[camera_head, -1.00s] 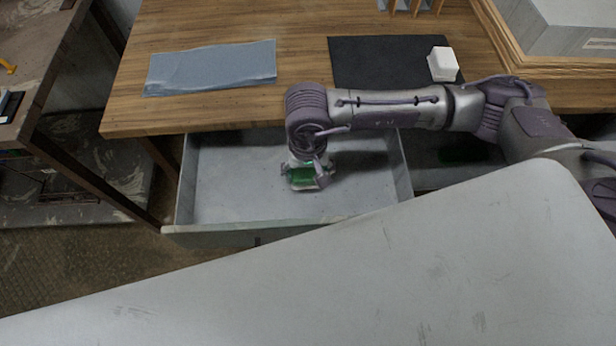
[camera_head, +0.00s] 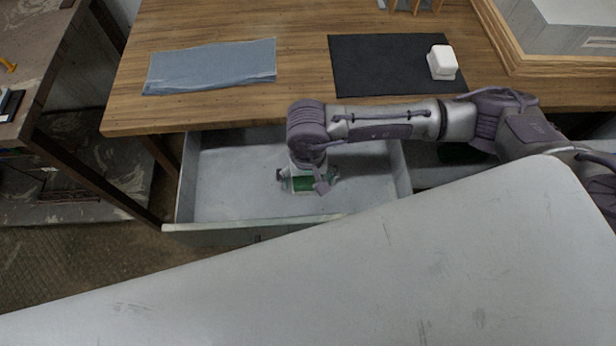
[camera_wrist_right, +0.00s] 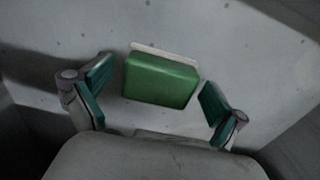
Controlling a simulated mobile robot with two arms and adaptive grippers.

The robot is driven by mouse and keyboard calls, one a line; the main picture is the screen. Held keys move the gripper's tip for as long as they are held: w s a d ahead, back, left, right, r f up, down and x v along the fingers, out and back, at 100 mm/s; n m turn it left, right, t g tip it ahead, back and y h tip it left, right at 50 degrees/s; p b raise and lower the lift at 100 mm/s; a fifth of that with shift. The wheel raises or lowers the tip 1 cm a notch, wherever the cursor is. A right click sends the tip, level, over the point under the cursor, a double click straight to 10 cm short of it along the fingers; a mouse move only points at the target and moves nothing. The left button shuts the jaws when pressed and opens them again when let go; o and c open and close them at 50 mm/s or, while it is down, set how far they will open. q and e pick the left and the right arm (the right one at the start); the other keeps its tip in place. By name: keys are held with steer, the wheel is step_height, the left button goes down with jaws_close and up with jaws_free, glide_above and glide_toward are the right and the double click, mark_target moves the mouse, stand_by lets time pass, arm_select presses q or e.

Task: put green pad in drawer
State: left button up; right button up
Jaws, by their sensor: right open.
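The green pad (camera_wrist_right: 160,80) is a small green block with a pale edge. It lies on the floor of the open grey drawer (camera_head: 235,180), below the wooden table top. In the head view the green pad (camera_head: 303,183) is partly hidden by my right gripper (camera_head: 308,181). In the right wrist view my right gripper (camera_wrist_right: 152,100) is open, with one finger on each side of the pad and a gap visible on both sides. My left gripper is not in view.
On the table top (camera_head: 200,115) lie a blue cloth (camera_head: 210,68) and a dark mat (camera_head: 385,65) with a white block (camera_head: 441,62) on its right edge. A wooden-framed box stands at the back right. The drawer floor left of the gripper is clear.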

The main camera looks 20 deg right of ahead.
mark_target(308, 180)
steer(key=shift+r, duration=0.1)
steer(key=shift+r+p, duration=0.25)
steer(key=shift+p, duration=0.1)
step_height(308, 180, up, 12)
steer(key=b, duration=0.2)
steer(key=shift+f, duration=0.15)
